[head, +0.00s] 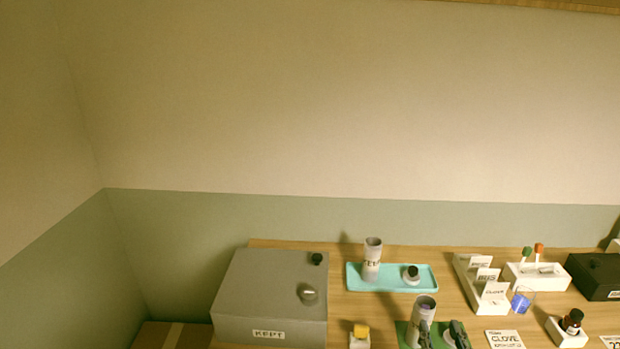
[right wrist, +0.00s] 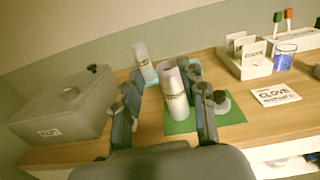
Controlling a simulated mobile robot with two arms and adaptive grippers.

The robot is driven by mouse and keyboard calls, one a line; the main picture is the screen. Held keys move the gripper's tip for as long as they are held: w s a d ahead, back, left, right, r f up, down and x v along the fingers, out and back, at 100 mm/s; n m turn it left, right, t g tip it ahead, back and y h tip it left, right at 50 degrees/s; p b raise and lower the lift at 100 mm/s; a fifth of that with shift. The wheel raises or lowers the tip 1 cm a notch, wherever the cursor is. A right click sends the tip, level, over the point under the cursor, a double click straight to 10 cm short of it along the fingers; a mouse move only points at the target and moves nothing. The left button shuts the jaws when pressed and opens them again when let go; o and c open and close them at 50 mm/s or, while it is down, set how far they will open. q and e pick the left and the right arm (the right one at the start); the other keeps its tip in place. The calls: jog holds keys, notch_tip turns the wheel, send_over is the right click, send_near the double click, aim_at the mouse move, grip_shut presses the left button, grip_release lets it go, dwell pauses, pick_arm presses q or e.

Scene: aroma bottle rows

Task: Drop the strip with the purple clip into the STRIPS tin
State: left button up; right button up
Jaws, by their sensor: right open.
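No strip with a purple clip shows in either view. A grey cylindrical tin (head: 424,306) stands upright on a green mat (head: 404,335); its label is not clearly readable. A similar tin (head: 372,260) with a partly readable label stands on a turquoise tray (head: 392,286). My right gripper (head: 441,333) is open near the green mat. In the right wrist view the mat's tin (right wrist: 176,92) appears between its fingers (right wrist: 164,76), which hold nothing. Two strips with a green clip (head: 527,251) and an orange clip (head: 539,248) stand in a white holder (head: 522,281). My left gripper is out of view.
A grey KEPT box (head: 268,281) stands at the left. A dark-capped bottle (head: 411,273) is on the turquoise tray. A card rack (head: 468,277), blue cup (head: 522,300), CLOVE card (head: 505,340), brown bottle (head: 572,321) and black box (head: 598,275) crowd the right.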

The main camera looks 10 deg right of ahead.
jog(key=s+a+r+n+t+y, duration=0.1)
jog(key=a+r+n+y, duration=0.1)
jog(key=a+n+y, duration=0.55)
jog(key=a+r+n+y, duration=0.3)
jog(key=a+n, duration=0.2)
jog(key=n, duration=0.5)
jog(key=s+a+f+n+g+y, duration=0.3)
jog(key=s+a+f+n+g, duration=0.35)
jog(key=n, duration=0.75)
jog(key=s+d+f+n+g+h, duration=0.4)
jog(key=d+f+h, duration=0.1)
jog(key=f, duration=0.3)
jog(key=s+d+f+n+g+h, duration=0.4)
jog(key=d+f+n+g, duration=0.1)
jog(key=f, duration=0.3)
notch_tip(320, 180, down, 31)
jog(key=s+g+b, duration=0.1)
jog(key=s+b, duration=0.2)
jog(key=s+d+f+g+b, duration=0.1)
jog(key=s+d+f+b, duration=0.1)
jog(key=s+f, duration=1.3)
jog(key=shift+s+d+f, duration=0.3)
jog(key=shift+d+f, duration=0.15)
jog(key=shift+f, duration=0.35)
